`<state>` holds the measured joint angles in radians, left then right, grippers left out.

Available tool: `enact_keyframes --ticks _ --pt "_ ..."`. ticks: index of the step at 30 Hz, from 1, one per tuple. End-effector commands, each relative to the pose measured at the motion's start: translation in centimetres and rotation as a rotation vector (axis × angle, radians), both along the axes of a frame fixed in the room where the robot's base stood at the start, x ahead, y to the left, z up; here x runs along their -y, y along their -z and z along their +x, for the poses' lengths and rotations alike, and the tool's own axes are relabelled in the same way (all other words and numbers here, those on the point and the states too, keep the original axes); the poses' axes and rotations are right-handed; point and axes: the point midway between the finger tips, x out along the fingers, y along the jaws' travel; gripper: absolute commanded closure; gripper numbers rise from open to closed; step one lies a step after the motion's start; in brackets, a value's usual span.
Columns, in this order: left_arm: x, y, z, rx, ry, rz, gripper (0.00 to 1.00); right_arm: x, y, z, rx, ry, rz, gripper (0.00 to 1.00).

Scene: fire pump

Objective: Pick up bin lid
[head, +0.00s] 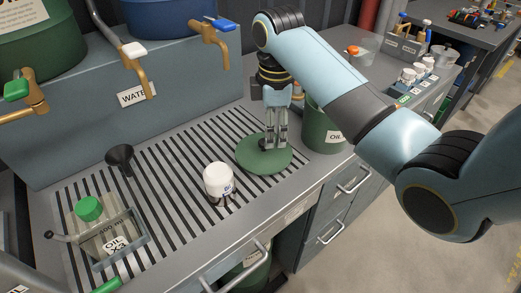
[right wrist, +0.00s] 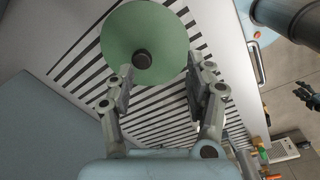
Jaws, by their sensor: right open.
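The bin lid (head: 263,157) is a flat green disc lying on the slotted drain grate in the head view. My right gripper (head: 271,145) points down over the lid. In the right wrist view its open fingers (right wrist: 160,85) stand on either side of the knob's line, with nothing between them. The green oil bin (head: 318,128) stands just right of the lid, partly behind my right arm. My left gripper is not in view.
A white-capped jar (head: 218,180) stands left of the lid on the grate. A black funnel (head: 119,157) and an oil can with a green cap (head: 89,208) are further left. Brass taps (head: 213,38) hang over the back edge. Drawer handles (head: 354,179) line the front.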

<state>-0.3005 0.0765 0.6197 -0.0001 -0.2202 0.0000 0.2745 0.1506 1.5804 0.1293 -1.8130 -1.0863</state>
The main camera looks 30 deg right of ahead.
Motion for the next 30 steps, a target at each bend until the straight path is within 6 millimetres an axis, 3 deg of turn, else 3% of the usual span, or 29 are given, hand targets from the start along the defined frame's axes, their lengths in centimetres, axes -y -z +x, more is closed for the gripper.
enact_keyframes --ticks 3,7,13,20,30 --pt "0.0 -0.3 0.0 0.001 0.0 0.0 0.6 0.2 -2.6 2.4 -0.029 -0.119 0.012 0.46" --pt "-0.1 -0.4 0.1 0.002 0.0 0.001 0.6 0.3 -2.7 3.1 -0.045 -0.173 0.018 0.46" --pt "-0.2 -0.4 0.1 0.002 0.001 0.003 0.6 0.2 0.7 3.0 -0.047 -0.175 0.019 0.46" --pt "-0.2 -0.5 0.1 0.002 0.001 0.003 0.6 0.2 2.8 3.1 -0.044 -0.174 0.018 0.46" --pt "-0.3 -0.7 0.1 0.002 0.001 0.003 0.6 0.3 7.3 3.3 -0.043 -0.173 0.017 0.46"
